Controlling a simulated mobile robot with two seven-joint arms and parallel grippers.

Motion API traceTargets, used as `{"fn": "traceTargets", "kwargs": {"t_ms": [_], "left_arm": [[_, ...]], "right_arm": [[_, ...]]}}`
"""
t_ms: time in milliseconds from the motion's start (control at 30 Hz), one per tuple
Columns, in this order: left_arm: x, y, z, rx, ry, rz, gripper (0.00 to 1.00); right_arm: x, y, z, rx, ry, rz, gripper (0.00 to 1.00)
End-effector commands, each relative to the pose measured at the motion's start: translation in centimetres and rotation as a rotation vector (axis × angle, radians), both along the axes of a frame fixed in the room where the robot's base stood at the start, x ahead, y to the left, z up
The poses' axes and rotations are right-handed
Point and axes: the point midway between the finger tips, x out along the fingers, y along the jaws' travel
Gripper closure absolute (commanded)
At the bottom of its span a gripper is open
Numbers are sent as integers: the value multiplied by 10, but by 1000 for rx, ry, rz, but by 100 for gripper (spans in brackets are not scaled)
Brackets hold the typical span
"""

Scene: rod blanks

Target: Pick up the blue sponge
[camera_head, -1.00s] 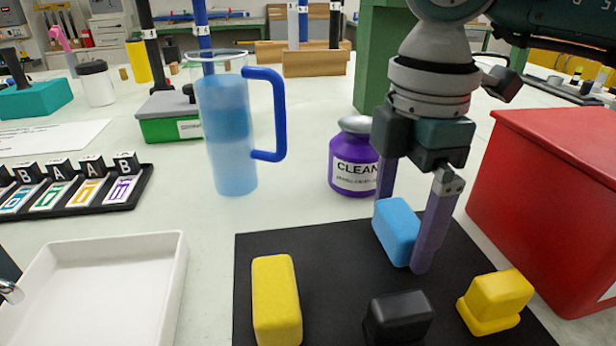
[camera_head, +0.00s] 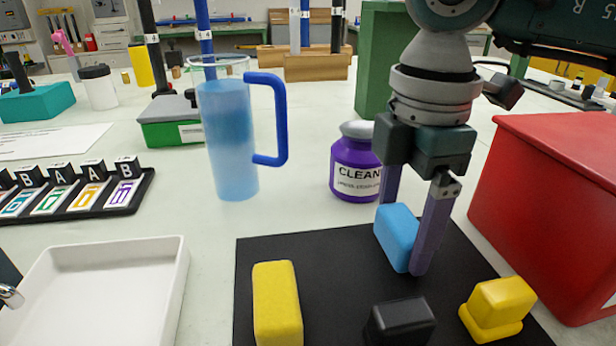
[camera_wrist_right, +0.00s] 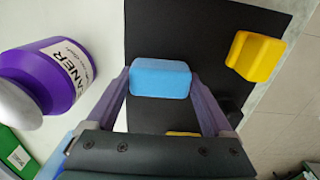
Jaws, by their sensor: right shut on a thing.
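The blue sponge (camera_head: 396,238) is a small light-blue block over the black mat (camera_head: 330,262). My right gripper (camera_head: 402,240) comes down from above and is shut on it, one finger on each side. The near finger hides part of the sponge's right side. The right wrist view also shows the sponge (camera_wrist_right: 161,78) between the two fingertips. I see no clear gap under the sponge; it appears to be still at the mat. My left gripper is not in view.
On the mat are a yellow block (camera_head: 277,305), a black block (camera_head: 400,322) and a stepped yellow block (camera_head: 497,309). A purple cleaner bottle (camera_head: 354,170) stands close behind the gripper. A red box (camera_head: 550,215) is to the right, a blue jug (camera_head: 230,140) and white tray (camera_head: 178,290) to the left.

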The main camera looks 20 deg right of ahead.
Motion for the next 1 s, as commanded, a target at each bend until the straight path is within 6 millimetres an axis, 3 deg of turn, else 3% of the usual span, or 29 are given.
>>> {"fn": "traceTargets", "kwargs": {"t_ms": [167, 367, 800, 1000], "left_arm": [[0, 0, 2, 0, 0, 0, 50], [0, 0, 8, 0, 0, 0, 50], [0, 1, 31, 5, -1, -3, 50], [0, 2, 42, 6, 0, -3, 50]], "right_arm": [[0, 0, 5, 0, 0, 0, 66], [1, 0, 32, 0, -4, -1, 66], [1, 0, 157, 1, -6, 1, 66], [1, 0, 192, -1, -3, -1, 66]]}}
